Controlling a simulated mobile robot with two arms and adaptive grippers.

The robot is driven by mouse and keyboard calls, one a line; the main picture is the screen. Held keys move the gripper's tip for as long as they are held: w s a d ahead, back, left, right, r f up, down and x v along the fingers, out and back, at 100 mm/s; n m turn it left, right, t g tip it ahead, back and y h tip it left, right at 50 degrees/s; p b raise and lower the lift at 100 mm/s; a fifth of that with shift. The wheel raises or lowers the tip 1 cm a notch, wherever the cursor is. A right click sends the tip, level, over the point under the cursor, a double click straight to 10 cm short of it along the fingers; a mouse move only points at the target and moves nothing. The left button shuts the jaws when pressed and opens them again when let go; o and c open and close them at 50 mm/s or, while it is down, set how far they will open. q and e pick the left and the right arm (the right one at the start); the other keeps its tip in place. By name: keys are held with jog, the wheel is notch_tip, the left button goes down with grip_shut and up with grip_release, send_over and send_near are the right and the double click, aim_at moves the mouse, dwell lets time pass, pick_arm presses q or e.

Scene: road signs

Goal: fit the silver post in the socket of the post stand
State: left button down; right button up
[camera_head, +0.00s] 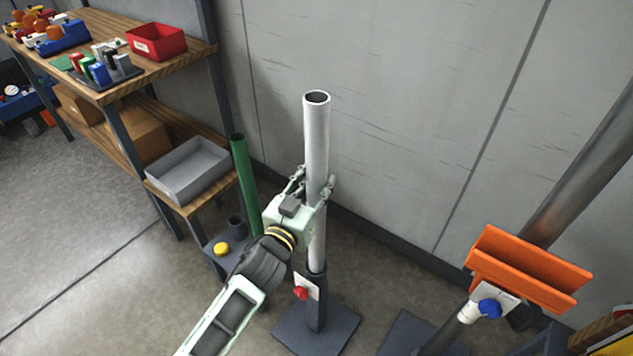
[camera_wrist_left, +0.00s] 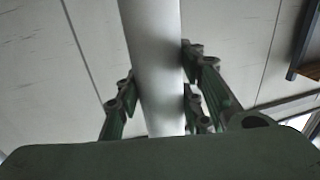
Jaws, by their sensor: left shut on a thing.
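The silver post (camera_head: 316,135) is a long, pale, hollow tube standing upright in the head view. Its lower end meets the mouth of the dark socket on the post stand (camera_head: 317,318); how deep it sits inside is hidden. The stand has a flat square base and a red knob on a white plate. My left gripper (camera_head: 313,187) is shut around the post at about mid-height. In the left wrist view the post (camera_wrist_left: 154,60) runs between the fingers (camera_wrist_left: 158,95). My right gripper is not in view.
A green post (camera_head: 244,170) and a stand with a yellow knob (camera_head: 221,249) are close on the left, beside a wooden shelf (camera_head: 165,70) with trays. On the right, a steel post with an orange bracket (camera_head: 525,272) and blue knob leans across. A wall is behind.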

aim_at(312, 205)
pick_arm(q)
jog(key=shift+f+b, duration=1.7)
jog(key=shift+f, duration=0.2)
jog(key=shift+f+b, duration=0.5)
jog(key=shift+f, duration=0.2)
jog(key=shift+f+b, duration=1.8)
jog(key=shift+f, duration=0.7)
jog(key=c, duration=1.2)
grip_release()
jog(key=shift+o, duration=0.5)
jog(key=shift+f, duration=0.1)
